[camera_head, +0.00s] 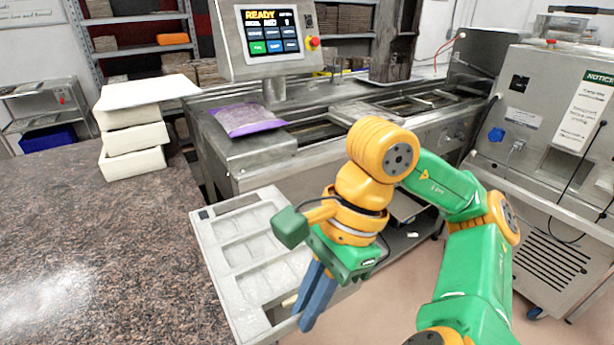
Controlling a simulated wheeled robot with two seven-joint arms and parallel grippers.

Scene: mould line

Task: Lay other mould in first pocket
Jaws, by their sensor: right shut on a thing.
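A pale grey tray (209,251) with several shallow pockets stands beside the dark stone counter, in the lower middle of the head view. Its pockets look whitish, and I cannot tell which of them hold a mould. My right gripper (300,316) points down over the tray's near right part, its blue fingers close together. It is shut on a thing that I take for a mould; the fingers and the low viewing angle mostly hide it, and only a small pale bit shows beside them. I cannot tell whether it touches the tray. My left gripper is not in view.
White blocks (134,138) are stacked on the stone counter (90,250), which is otherwise clear. A purple-edged bag (247,117) lies on the steel machine behind the tray, below a screen (270,32) reading READY. A steel cabinet (540,130) stands at the right.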

